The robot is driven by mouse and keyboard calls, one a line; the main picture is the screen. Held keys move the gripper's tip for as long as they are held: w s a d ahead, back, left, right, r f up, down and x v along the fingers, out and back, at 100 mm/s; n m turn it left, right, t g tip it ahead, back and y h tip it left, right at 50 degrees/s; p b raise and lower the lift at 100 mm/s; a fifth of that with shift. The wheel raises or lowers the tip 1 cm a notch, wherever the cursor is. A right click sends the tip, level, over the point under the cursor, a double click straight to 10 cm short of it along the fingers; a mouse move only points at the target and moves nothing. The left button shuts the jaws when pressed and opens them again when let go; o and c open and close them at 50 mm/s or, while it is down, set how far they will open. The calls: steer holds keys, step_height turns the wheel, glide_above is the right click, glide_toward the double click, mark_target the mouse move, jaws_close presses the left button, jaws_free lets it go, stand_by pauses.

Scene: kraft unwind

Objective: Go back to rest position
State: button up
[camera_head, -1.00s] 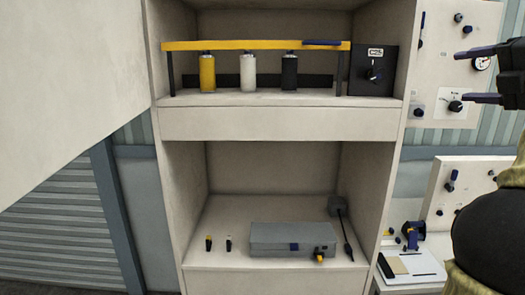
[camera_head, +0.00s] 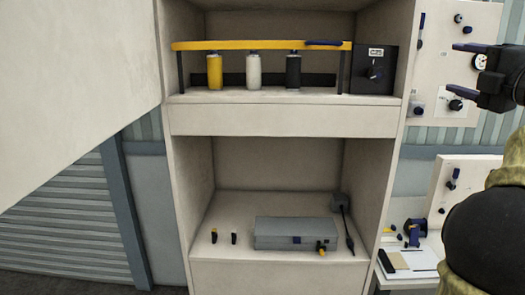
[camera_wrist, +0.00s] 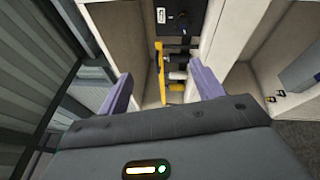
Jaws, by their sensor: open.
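My gripper (camera_head: 462,68) is at the right edge of the head view, with its two dark blue fingers pointing left. It is in front of the wall panel, to the right of the shelf unit. In the wrist view my gripper (camera_wrist: 164,88) has its fingers wide apart with nothing between them. Beyond the fingers, the upper shelf with its yellow bar and bottles shows, out of reach of the fingertips.
A cream shelf unit (camera_head: 285,121) holds a yellow bar (camera_head: 235,45), three bottles and a black box (camera_head: 373,70) above. A grey case (camera_head: 285,233) lies below. A control panel (camera_head: 430,60) and a small bench (camera_head: 415,275) stand at right. A large pale panel fills the upper left.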

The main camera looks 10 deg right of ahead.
steer(key=w+a+f+m+h, duration=0.3)
steer(key=w+f+m+h, duration=0.4)
steer(key=w+f+m, duration=0.55)
steer(key=a+f+m+g, duration=0.3)
steer(key=a+f+m, duration=0.15)
steer(key=f, duration=0.45)
steer(key=a+f+m+g, duration=0.25)
steer(key=a+f, duration=0.35)
steer(key=f, duration=0.3)
steer(key=s+a+f+m+g+y, duration=0.1)
steer(key=s+a+f+g+y, duration=0.15)
steer(key=a+f, duration=0.4)
steer(key=s+a+f+m+g+y, duration=0.1)
steer(key=s+a+f+g, duration=0.3)
steer(key=f, duration=0.4)
steer(key=s+a+f+g, duration=0.2)
steer(key=s+a+f, duration=0.3)
steer(key=s, duration=0.2)
steer(key=s+a+f+g+y, duration=0.1)
steer(key=s+a+f+g, duration=0.1)
steer(key=s+a+f, duration=0.2)
steer(key=s+a, duration=0.2)
steer(key=s, duration=0.2)
steer(key=shift+a+f, duration=0.2)
steer(key=shift+f, duration=0.15)
steer(key=shift+y, duration=0.25)
